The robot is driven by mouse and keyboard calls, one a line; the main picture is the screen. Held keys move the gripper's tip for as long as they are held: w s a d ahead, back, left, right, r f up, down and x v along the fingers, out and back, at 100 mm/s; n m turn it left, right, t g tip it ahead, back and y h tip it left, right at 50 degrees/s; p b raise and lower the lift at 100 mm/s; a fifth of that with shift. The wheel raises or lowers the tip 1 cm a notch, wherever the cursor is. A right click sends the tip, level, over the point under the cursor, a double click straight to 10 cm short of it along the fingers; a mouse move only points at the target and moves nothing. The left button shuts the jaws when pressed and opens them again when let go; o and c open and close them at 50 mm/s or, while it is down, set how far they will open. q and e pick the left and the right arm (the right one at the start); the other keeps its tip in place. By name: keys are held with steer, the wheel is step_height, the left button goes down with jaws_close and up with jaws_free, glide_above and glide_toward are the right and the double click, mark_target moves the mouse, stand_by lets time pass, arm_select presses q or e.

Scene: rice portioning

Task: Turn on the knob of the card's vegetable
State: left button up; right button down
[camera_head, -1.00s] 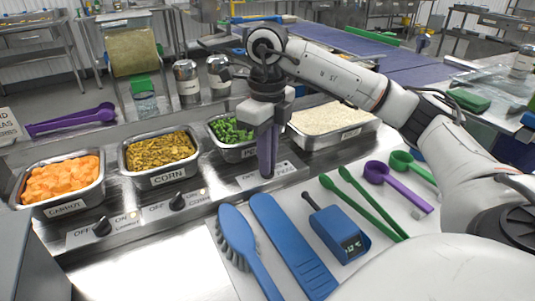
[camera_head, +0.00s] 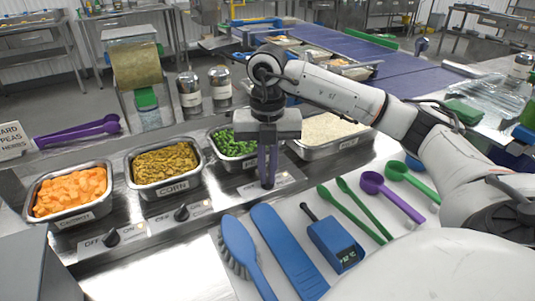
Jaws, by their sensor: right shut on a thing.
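The peas tray (camera_head: 229,143) holds green peas and stands third in the row, partly behind my right gripper. My right gripper (camera_head: 268,183) points down at the control plate in front of this tray. My left gripper is not in view.
Trays of carrot (camera_head: 70,192), corn (camera_head: 165,165) and rice (camera_head: 325,130) stand in the row. A blue brush (camera_head: 240,245), a blue thermometer (camera_head: 335,243) and green and purple spoons lie on the white board to the right. Shakers (camera_head: 190,92) stand behind.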

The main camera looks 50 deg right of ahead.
mark_target(267, 178)
steer(key=shift+m+p, duration=0.55)
steer(key=shift+m, duration=1.35)
steer(key=c, duration=1.9)
jaws_free()
steer(key=shift+r, duration=0.1)
step_height(267, 178, up, 10)
steer(key=p, duration=0.1)
steer(key=shift+p, duration=0.4)
